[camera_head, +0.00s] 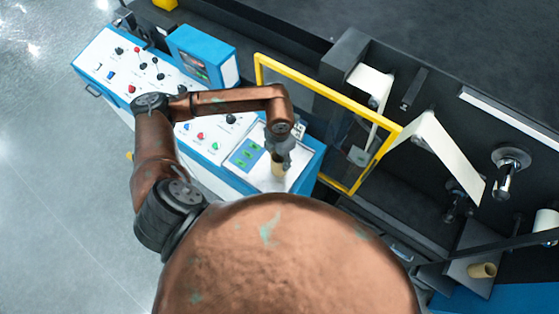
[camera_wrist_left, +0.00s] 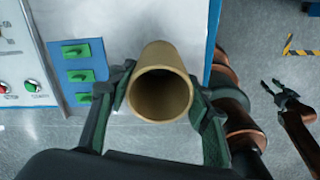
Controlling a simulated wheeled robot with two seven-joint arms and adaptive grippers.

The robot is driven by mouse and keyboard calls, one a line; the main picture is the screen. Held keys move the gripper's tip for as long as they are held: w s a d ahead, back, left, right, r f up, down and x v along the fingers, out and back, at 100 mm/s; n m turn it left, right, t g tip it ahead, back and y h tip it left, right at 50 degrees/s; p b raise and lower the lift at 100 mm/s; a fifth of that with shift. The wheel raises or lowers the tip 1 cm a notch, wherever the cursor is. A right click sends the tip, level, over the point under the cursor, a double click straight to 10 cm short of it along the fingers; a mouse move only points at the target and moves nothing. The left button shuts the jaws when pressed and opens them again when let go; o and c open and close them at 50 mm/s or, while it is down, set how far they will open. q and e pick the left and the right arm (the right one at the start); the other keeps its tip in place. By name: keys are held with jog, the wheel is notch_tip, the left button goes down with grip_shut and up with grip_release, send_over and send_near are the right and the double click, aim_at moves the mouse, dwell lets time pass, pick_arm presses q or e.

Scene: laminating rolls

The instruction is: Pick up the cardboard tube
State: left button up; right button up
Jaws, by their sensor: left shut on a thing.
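A tan cardboard tube (camera_wrist_left: 158,92) is between the fingers of my left gripper (camera_wrist_left: 161,98), its open end facing the left wrist camera. The gripper is shut on it, one finger on each side. In the head view the tube (camera_head: 278,168) shows only partly below my left gripper (camera_head: 279,155), over the near right end of the blue and white control console (camera_head: 300,170). I cannot tell whether the tube touches the console top. My right gripper (camera_wrist_left: 283,95) shows at the right of the left wrist view, with its fingers apart and empty, over the floor.
A second tan tube (camera_head: 482,270) lies on a ledge of the dark machine at lower right. A yellow-framed clear guard (camera_head: 330,120) stands just right of my left gripper. White film (camera_head: 440,145) hangs on rollers beyond it. Knobs and green switches (camera_wrist_left: 78,74) cover the console.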

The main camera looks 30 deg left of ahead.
pick_arm(q)
jog(key=s+d+r+b, duration=0.2)
jog(key=s+r, duration=0.4)
jog(key=s+d+r+b, duration=0.3)
jog(key=s+r, duration=0.4)
dwell(0.9)
